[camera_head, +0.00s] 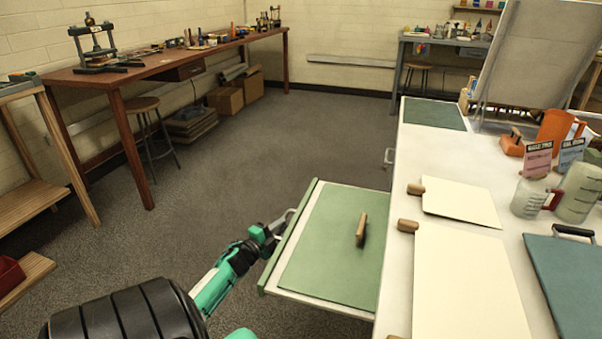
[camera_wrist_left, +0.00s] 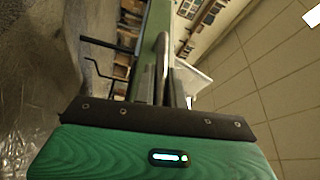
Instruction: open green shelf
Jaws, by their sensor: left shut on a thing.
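The green shelf (camera_head: 330,240) is a flat pull-out board with a green front edge, sticking out from the left side of the white table (camera_head: 452,165). A wooden-handled tool (camera_head: 361,230) lies on its green surface. My left gripper (camera_head: 284,222) comes in from the lower left and is at the shelf's front edge, shut on its handle, which is mostly hidden by the fingers. In the left wrist view the fingers (camera_wrist_left: 168,85) are close together, with the green edge (camera_wrist_left: 152,40) just beyond them. My right gripper is not in view.
On the white table lie cream boards (camera_head: 467,285) with wooden handles, a blue-green board (camera_head: 570,275) and measuring jugs (camera_head: 577,192). A wooden workbench (camera_head: 160,66) stands along the left wall with a stool (camera_head: 150,125). The grey floor (camera_head: 250,140) left of the shelf is clear.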

